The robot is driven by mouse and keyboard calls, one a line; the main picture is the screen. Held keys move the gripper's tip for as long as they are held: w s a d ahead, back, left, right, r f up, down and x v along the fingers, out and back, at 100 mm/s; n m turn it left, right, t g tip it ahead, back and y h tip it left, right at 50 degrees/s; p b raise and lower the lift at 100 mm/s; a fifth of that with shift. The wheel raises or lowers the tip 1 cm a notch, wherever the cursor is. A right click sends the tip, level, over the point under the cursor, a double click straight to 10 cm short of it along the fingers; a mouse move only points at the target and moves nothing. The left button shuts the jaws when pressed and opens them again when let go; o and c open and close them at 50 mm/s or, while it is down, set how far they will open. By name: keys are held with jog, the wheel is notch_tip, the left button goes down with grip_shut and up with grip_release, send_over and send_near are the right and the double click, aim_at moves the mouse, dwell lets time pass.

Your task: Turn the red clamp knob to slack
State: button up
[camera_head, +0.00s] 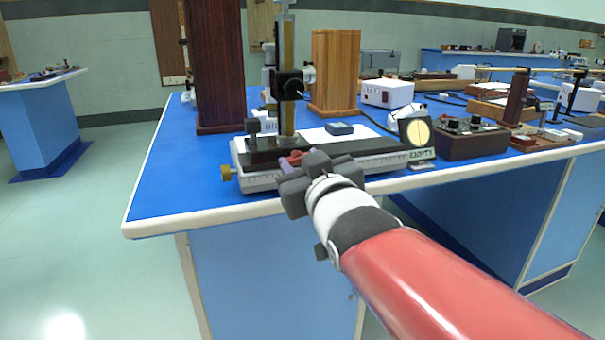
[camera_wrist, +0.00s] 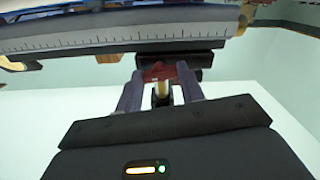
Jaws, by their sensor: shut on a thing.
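The red clamp knob (camera_head: 295,158) is on the near side of the grey, ruled optical bench, below the dark carriage with the upright brass post. My gripper (camera_head: 288,165) reaches it from the front and is shut on it. In the wrist view the red knob (camera_wrist: 158,72) sits between the two purple-grey fingers of my gripper (camera_wrist: 160,85), at their tips. The fingers and wrist hide part of the knob in the head view. I cannot tell how far the knob is turned.
The ruled bench (camera_head: 262,182) stands near the front edge of the blue table (camera_head: 175,195), with a brass end knob (camera_head: 227,173) at its left. A round yellowish screen (camera_head: 418,133) and a dark box (camera_head: 470,145) stand to the right. The floor at left is clear.

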jog(key=n+b, duration=0.2)
jog(key=n, duration=0.1)
jog(key=n+b, duration=0.1)
jog(key=b, duration=0.1)
jog(key=shift+f+n, duration=0.25)
jog(key=shift+n, duration=0.05)
jog(key=n+b, duration=0.2)
jog(key=n, duration=0.1)
jog(key=shift+r+n, duration=0.1)
jog(key=shift+n, duration=0.3)
jog(key=n+b, duration=0.1)
jog(key=n, duration=0.3)
jog(key=shift+r, duration=0.1)
jog(key=shift+n+b, duration=0.3)
jog(key=shift+n, duration=1.4)
jog(key=o, duration=1)
jog(key=shift+s, duration=0.1)
